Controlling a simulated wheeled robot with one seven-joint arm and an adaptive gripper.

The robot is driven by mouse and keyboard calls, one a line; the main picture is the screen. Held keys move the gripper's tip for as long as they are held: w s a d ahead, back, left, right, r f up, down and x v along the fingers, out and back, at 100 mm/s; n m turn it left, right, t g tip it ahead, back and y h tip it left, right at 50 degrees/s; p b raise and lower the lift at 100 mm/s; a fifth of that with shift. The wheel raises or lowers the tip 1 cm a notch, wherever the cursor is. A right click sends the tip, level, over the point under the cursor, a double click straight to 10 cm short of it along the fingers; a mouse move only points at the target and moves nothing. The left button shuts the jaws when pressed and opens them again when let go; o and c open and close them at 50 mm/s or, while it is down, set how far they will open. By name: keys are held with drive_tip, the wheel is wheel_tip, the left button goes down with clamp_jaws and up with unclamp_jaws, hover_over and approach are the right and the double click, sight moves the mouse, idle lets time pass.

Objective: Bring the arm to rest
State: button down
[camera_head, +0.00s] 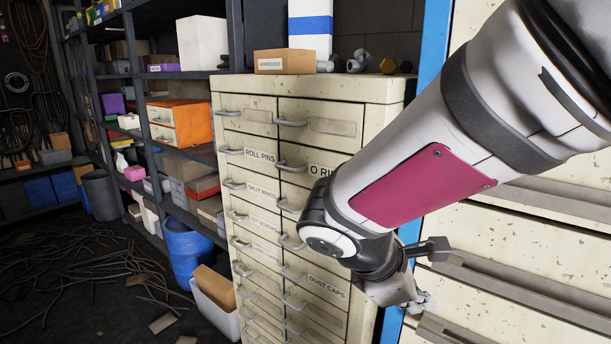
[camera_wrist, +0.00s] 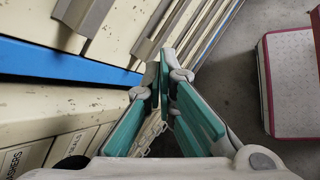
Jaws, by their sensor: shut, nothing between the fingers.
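My gripper (camera_wrist: 165,72) shows in the wrist view, with grey fingers and teal sides. Its fingertips come together at the top and hold nothing. In the head view my arm reaches in from the upper right, in front of a cream drawer cabinet (camera_head: 318,225). Only a small part of my gripper (camera_head: 425,303) shows there, low beside the blue upright; the rest is hidden behind my wrist. In the wrist view the fingers point toward cream drawer fronts (camera_wrist: 120,35) and a blue strip (camera_wrist: 60,60). I cannot tell whether they touch anything.
The cabinet's drawers all look closed, with labels such as "ROLL PINS". A cardboard box (camera_head: 285,61) stands on top. Shelves of bins, a blue barrel (camera_head: 188,250) and loose cables (camera_head: 80,275) lie to the left. A red-edged pale panel (camera_wrist: 290,85) stands over grey floor in the wrist view.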

drive_tip(key=s+d+r+m+g+y, duration=0.1)
drive_tip(key=s+d+r+m, duration=0.15)
drive_tip(key=s+m, duration=0.3)
drive_tip(key=s+d+r+m+g+y, duration=0.1)
drive_tip(key=s+d+m+g+y, duration=0.2)
drive_tip(key=s, duration=0.4)
drive_tip(key=s+a+m+t+y, duration=0.2)
drive_tip(key=s+a+m+y, duration=0.1)
drive_tip(key=s+m, duration=0.6)
wheel_tip(320, 180, up, 19)
drive_tip(key=s+n+t+p, duration=0.1)
drive_tip(key=t+p, duration=0.2)
drive_tip(key=p, duration=1.4)
drive_tip(key=shift+a+p, duration=0.2)
drive_tip(key=shift+p, duration=0.15)
drive_tip(key=shift+r+n, duration=0.1)
drive_tip(key=shift+n, duration=0.15)
